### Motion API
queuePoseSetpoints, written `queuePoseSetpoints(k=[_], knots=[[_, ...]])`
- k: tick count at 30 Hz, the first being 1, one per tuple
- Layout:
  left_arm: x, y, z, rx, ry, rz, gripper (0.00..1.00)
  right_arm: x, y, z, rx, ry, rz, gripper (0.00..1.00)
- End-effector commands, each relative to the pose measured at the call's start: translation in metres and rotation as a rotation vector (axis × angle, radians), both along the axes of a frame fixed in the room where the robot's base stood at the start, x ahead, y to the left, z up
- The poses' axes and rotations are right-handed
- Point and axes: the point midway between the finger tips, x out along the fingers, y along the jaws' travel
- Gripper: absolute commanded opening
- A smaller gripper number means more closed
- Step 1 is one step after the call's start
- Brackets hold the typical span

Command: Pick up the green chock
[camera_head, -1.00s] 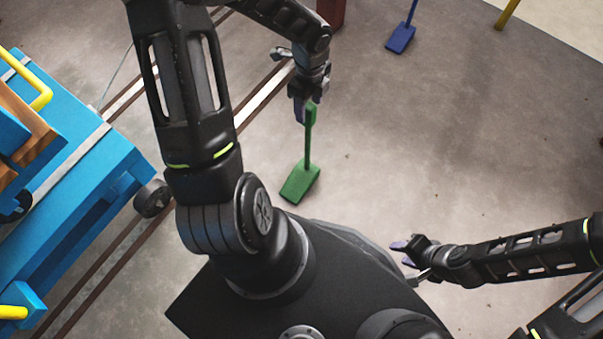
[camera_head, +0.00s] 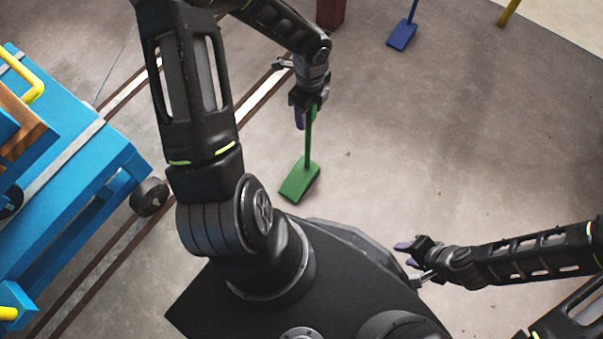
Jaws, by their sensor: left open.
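The green chock (camera_head: 300,180) stands on the floor in the middle of the head view, a wedge-like block with a thin upright handle. My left gripper (camera_head: 304,118) is at the top of the handle and is open. One purple fingertip shows in front of the handle, and the handle's top is partly hidden by the gripper. I cannot tell whether the fingers touch the handle. My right gripper (camera_head: 405,252) is off to the right, away from the chock, with its purple fingertips apart and nothing between them.
A blue chock (camera_head: 402,35) with a handle stands at the upper right. A blue cart (camera_head: 70,190) with a wheel (camera_head: 149,196) is at the left, beside floor rails (camera_head: 262,95). A dark red post (camera_head: 331,12) is at the top. The floor right of the green chock is clear.

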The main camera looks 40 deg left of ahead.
Motion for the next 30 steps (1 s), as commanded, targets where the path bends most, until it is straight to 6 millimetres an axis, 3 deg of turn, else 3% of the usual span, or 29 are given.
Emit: queuePoseSetpoints(k=[12,30], knots=[[0.0,0.0,0.0004,0.0,0.0,0.001,0.56,0.0,0.0001,0.0003,0.0,0.0,0.0,0.36],[0.0,0.0,0.0004,0.0,0.0,0.0,0.07,-0.0002,0.0002,0.0002,0.0,0.0,0.0,0.36]])
